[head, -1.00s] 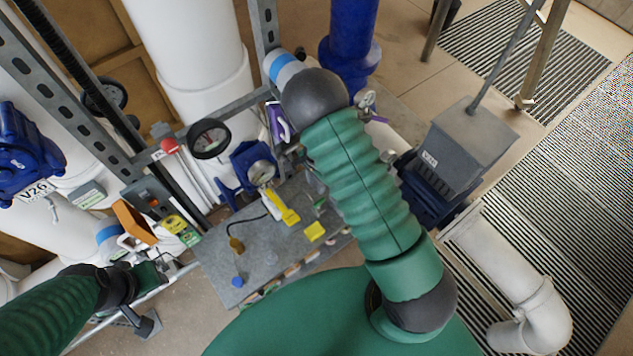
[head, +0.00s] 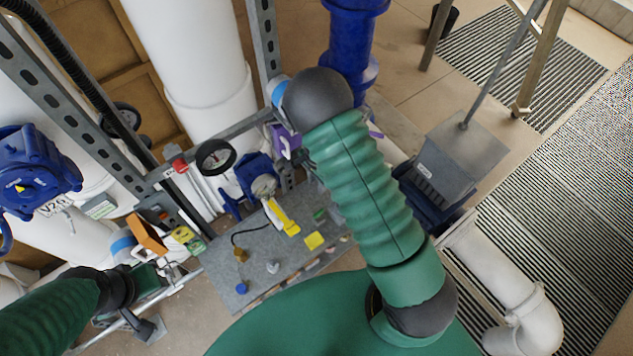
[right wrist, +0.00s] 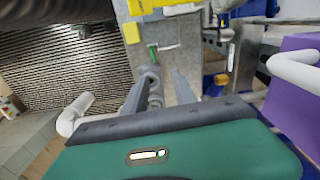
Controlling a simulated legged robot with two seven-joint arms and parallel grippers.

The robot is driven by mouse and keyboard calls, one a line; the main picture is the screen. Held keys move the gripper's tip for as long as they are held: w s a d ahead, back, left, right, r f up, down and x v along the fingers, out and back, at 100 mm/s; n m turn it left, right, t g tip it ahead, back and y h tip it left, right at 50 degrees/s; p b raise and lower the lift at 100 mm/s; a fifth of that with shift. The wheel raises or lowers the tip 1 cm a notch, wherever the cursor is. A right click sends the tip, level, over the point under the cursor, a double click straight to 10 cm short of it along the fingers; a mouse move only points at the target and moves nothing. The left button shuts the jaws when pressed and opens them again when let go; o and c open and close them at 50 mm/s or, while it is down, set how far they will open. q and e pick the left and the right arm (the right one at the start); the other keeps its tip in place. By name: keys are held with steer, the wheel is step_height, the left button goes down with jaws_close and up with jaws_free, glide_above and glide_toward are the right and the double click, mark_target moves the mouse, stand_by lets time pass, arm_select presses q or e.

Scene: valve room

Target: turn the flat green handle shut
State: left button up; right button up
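A small flat green handle (right wrist: 153,52) shows in the right wrist view, at the far end of a grey fitting. A small green piece on the grey bench in the head view (head: 319,214) looks like the same thing, close beside my right arm. My right gripper (right wrist: 158,78) has its two grey fingers apart, with the grey fitting in line between them. The green handle lies beyond the fingertips, and I see no contact. In the head view my right arm hides this gripper. My left gripper (head: 146,280) is at the lower left, its fingers unclear.
The grey bench (head: 225,262) carries a yellow tag (head: 314,240) and small fittings. A purple part (right wrist: 290,85) with a white bar stands close at the right in the wrist view. A grey box (head: 455,155) stands right of my arm. Open floor grating lies farther right.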

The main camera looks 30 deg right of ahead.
steer(key=shift+d+r, duration=0.2)
steer(key=shift+r, duration=0.7)
steer(key=shift+a, duration=0.1)
step_height(320, 180, up, 8)
steer(key=b, duration=0.2)
steer(key=shift+f, duration=0.25)
